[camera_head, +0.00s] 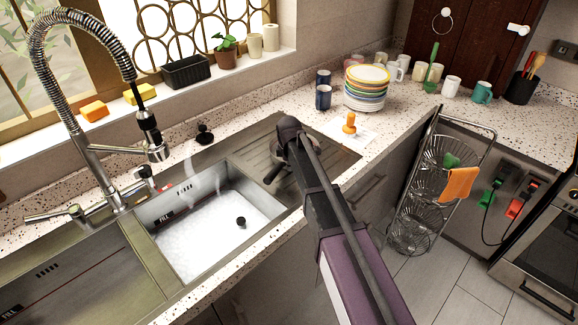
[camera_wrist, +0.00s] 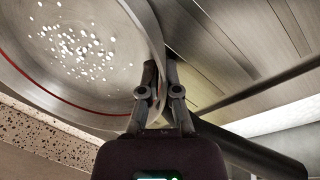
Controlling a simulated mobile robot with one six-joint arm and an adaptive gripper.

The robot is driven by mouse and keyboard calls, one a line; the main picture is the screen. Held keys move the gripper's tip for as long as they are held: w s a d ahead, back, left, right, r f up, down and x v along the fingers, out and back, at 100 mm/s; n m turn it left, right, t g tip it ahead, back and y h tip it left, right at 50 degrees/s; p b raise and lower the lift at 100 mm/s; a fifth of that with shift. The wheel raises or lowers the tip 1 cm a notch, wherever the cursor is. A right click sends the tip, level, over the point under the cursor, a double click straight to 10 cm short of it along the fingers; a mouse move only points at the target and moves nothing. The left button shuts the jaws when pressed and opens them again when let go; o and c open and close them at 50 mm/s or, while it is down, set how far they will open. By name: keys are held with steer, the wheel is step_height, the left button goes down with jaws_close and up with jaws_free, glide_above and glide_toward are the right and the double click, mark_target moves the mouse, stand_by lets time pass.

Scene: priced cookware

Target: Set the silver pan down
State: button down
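The silver pan (camera_wrist: 75,50) fills the upper left of the wrist view. It is round, with a red line inside its wall and white specks or bubbles on its bottom. My gripper (camera_wrist: 155,85) has one finger on each side of the pan's rim and appears shut on it. In the head view my gripper (camera_head: 284,165) is over the ribbed metal drainboard (camera_head: 254,155), right of the sink. I cannot tell whether the pan touches the drainboard.
The sink (camera_head: 205,235) holds foamy water and a dark plug. A tall spring faucet (camera_head: 60,90) stands behind it. A plate stack (camera_head: 365,90), blue mugs (camera_head: 323,95) and an orange-handled brush (camera_head: 349,123) are on the counter to the right. A wire rack (camera_head: 420,190) stands below.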

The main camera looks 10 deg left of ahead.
steer(key=c, duration=0.8)
jaws_free()
steer(key=shift+f, duration=0.1)
step_height(320, 180, up, 12)
steer(key=s+p, duration=0.2)
steer(key=p, duration=1)
steer(key=shift+s, duration=0.15)
steer(key=shift+d, duration=0.15)
steer(key=s+d+m+g, duration=0.1)
steer(key=s+d+m, duration=0.8)
steer(key=s+d, duration=0.2)
steer(key=s+d+m+g, duration=0.1)
steer(key=s+d+m, duration=0.8)
steer(key=d, duration=0.7)
steer(key=shift+s+d+f, duration=0.15)
steer(key=shift+s, duration=0.7)
steer(key=shift+f+b, duration=0.3)
